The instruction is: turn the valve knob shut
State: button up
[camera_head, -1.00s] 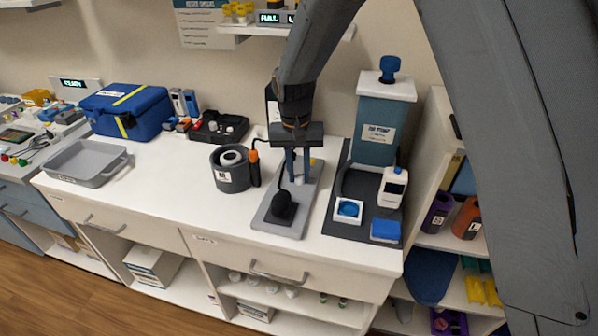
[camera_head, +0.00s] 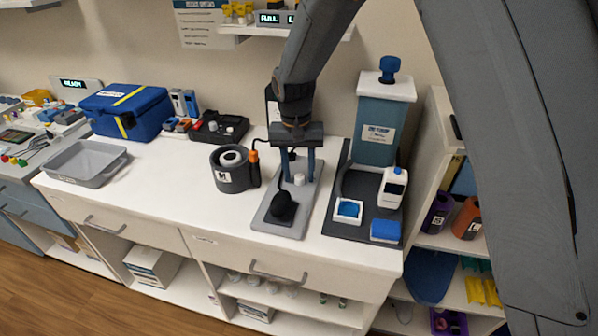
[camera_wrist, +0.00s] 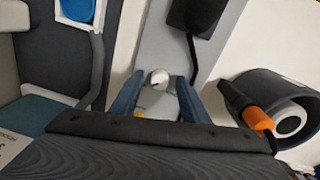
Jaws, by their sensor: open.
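The small pale knob (camera_head: 298,179) stands on a grey plate (camera_head: 287,231) on the counter. In the wrist view the knob (camera_wrist: 159,79) is round, with a light mark on its face. My gripper (camera_head: 299,177) points down over the plate with its two blue fingers apart. In the wrist view the gripper's fingertips (camera_wrist: 158,76) lie to either side of the knob, with gaps between; I cannot tell how far above it they are. A black block with a cable (camera_head: 283,208) sits at the plate's near end.
A dark round holder (camera_head: 231,179) with an orange-handled tool (camera_head: 255,169) stands left of the plate. A dark mat (camera_head: 341,229) with a blue-grey dispenser (camera_head: 375,128), a white bottle (camera_head: 392,188) and a blue block (camera_head: 385,230) lies close on the right.

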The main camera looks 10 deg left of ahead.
aim_at(298, 177)
jog(key=r+b, duration=0.1)
jog(key=r, duration=0.3)
jog(key=r+b, duration=0.1)
jog(key=r, duration=0.2)
jog(key=shift+a+r, duration=0.2)
jog(key=shift+r, duration=0.2)
